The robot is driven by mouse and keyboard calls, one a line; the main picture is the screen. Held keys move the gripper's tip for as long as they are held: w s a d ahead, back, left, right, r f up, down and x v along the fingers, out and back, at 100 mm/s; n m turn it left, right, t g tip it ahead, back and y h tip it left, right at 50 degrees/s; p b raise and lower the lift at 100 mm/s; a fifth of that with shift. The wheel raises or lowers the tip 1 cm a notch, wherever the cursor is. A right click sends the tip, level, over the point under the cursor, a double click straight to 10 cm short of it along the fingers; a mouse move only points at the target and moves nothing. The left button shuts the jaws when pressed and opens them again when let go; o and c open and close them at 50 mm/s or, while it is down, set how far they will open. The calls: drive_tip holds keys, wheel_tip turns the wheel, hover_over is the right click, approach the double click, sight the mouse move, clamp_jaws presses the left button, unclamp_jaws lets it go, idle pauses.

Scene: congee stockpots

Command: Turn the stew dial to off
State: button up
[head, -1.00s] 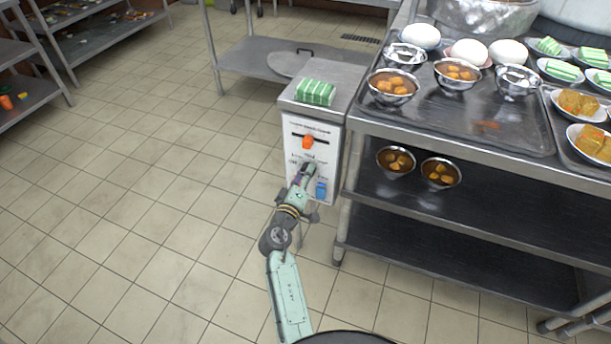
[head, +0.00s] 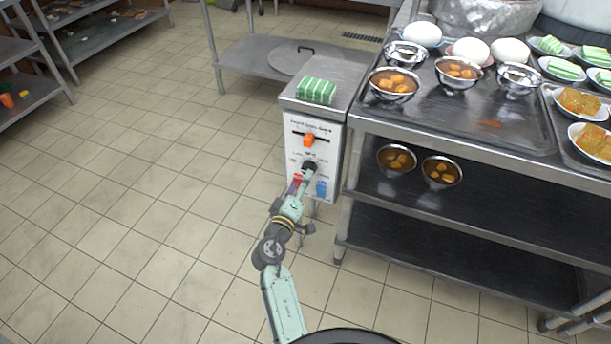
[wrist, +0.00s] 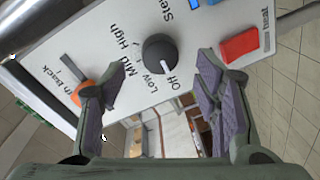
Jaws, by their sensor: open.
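The stew dial (wrist: 160,54) is a round black knob on a white control panel (wrist: 110,30), with Off, Low, Mid and High printed around it. Its white pointer line is toward the Off label in the wrist view. In the head view, the dial (head: 309,167) shows on the front of the box, just above my gripper (head: 299,184). In the wrist view, my gripper (wrist: 160,82) is open, with one finger to each side of the dial's lower area and nothing between them. The fingers look apart from the dial.
An orange slider (head: 309,140) sits above the dial; a blue switch (head: 321,188) and a red switch (wrist: 240,44) sit below it. A green-striped block (head: 316,91) lies on the box. A steel cart (head: 450,205) with bowls stands close on the right. Floor on the left is clear.

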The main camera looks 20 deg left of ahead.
drive_tip(key=s, duration=0.7)
drive_tip(key=shift+s+r, duration=0.25)
drive_tip(key=shift+s, duration=0.1)
